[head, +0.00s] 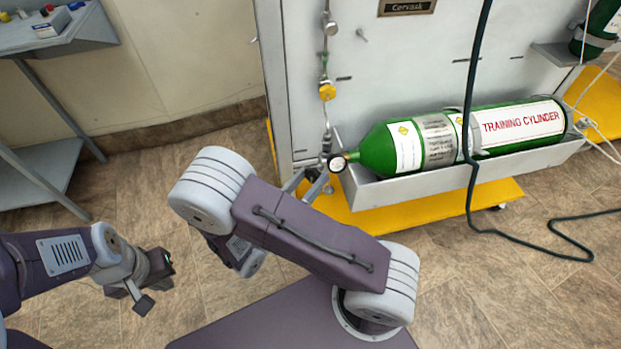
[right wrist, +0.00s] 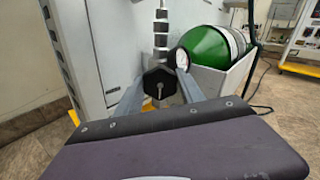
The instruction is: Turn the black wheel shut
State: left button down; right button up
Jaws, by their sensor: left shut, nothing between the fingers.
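The black wheel (right wrist: 159,83) is a dark faceted knob with a pale centre, below a metal fitting. In the right wrist view it sits between the two grey fingers of my right gripper (right wrist: 160,90), one finger on each side. The fingers look close to its sides; I cannot tell whether they press on it. In the head view my right gripper (head: 307,186) reaches to the fitting by the cylinder's neck, and my arm partly covers that spot. My left gripper (head: 143,294) is shut and empty, low at the left, far from the wheel.
A green training cylinder (head: 388,149) lies in a grey trough (head: 375,194) right of the wheel. A small gauge (head: 337,163) and a yellow fitting (head: 327,91) are close by. A dark hose (head: 473,190) hangs across the cylinder. A grey side table (head: 85,42) stands at the left.

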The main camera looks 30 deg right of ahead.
jog(key=c, duration=0.7)
